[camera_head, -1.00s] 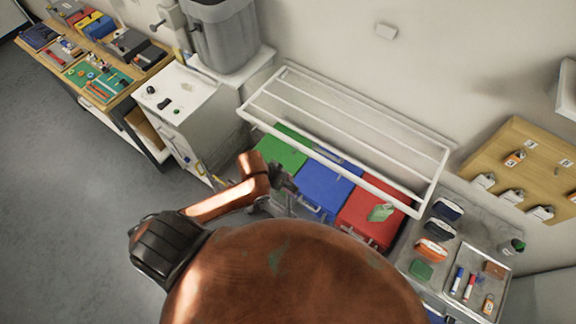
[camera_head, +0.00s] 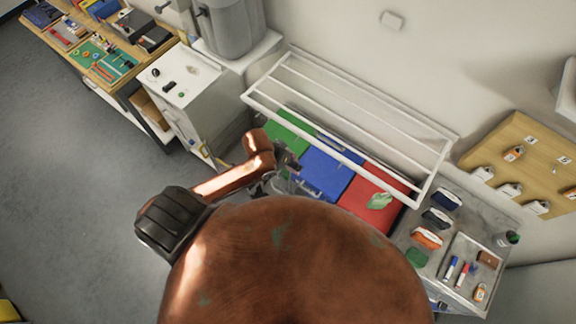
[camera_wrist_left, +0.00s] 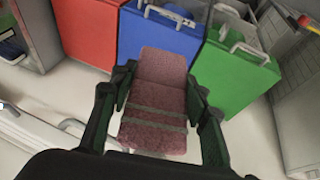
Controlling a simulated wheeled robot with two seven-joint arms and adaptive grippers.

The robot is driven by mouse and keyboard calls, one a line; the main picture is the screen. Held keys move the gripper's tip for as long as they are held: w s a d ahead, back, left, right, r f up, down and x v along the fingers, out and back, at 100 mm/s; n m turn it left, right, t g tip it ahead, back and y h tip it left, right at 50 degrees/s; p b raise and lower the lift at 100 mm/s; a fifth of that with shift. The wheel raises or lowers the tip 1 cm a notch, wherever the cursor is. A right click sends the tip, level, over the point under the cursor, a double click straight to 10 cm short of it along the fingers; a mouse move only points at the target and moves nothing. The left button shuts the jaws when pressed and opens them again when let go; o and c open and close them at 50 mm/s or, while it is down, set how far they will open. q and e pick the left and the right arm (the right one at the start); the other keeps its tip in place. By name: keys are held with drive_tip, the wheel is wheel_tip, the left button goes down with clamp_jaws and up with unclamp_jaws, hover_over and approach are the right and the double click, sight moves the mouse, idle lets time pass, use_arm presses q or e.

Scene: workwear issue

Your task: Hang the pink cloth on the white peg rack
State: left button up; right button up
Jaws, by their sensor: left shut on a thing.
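The pink cloth (camera_wrist_left: 160,68) shows in the left wrist view as a folded, flat strip with darker bands across it. My left gripper (camera_wrist_left: 160,100) is shut on it, with a dark finger on each side. In the head view the left gripper (camera_head: 284,166) is small and partly hidden, near the green and blue boxes, and I cannot make out the cloth there. I cannot clearly identify the white peg rack; dark knobs (camera_head: 203,12) show at the top edge of the head view. My right gripper is not in view.
A white barred frame (camera_head: 352,107) sits on the wall above green (camera_head: 283,140), blue (camera_head: 325,172) and red (camera_head: 372,187) boxes. A white cabinet (camera_head: 190,105) stands left of them. A grey shelf (camera_head: 407,243) holds small items at right. Open floor (camera_head: 75,150) lies left.

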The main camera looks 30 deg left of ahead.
use_arm(q)
drive_tip(key=w, duration=0.6)
drive_tip(key=shift+w+d+f, duration=0.2)
drive_tip(key=shift+d+f, duration=0.1)
drive_tip(key=shift+f, duration=0.15)
idle(0.4)
idle(0.5)
drive_tip(key=o, duration=1.2)
drive_tip(key=shift+o, duration=0.2)
drive_tip(key=v, duration=1.2)
